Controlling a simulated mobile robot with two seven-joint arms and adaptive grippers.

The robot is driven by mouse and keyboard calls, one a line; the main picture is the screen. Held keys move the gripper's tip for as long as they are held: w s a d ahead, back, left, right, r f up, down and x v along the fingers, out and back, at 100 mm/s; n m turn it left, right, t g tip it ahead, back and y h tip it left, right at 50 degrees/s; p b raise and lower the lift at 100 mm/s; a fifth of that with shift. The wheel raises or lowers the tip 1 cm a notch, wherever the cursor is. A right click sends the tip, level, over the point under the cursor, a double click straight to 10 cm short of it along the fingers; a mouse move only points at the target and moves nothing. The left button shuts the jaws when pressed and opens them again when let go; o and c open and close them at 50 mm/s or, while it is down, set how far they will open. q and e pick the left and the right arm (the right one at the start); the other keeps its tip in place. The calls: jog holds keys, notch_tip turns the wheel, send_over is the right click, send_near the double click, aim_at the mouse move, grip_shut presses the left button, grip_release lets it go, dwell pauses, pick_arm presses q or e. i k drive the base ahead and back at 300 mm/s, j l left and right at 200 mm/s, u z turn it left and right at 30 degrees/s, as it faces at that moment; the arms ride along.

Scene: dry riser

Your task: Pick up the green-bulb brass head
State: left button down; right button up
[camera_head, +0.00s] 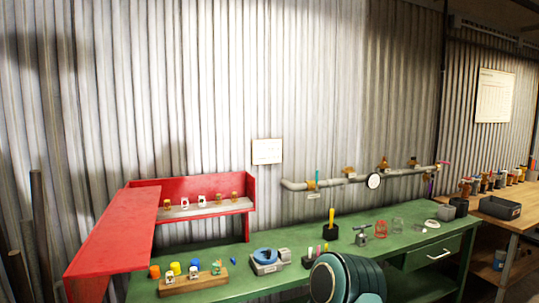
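Several small heads stand in a row on the pale shelf (208,209) inside the red cabinet. Brass-coloured ones include the left one (168,203) and the two at the right (221,199) (234,197); whitish ones stand between them. More small heads stand on a wooden block (193,284) on the green bench, one with a greenish tint (216,268). The bulb colours are too small to tell for sure, so I cannot single out the green-bulb brass head. Neither of my grippers is in view. A dark teal rounded arm part shows at the bottom centre.
The red cabinet's panel (112,231) juts forward at left. The green bench (400,224) holds orange, yellow and blue caps, a blue ringed device (265,258), and a black holder (331,231). A grey pipe (340,181) runs along the wall. A wooden bench stands right.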

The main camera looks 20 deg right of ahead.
aim_at(218, 202)
jog(key=i+l+u, duration=0.1)
jog(key=l, duration=0.3)
jog(key=i+l, duration=0.2)
jog(key=l, duration=0.2)
jog(key=i+l+u, duration=0.15)
jog(key=l, duration=0.25)
jog(key=l+u, duration=0.1)
jog(key=l, duration=0.3)
jog(key=i+l, duration=0.15)
jog(key=l, duration=0.3)
jog(key=i+u, duration=0.05)
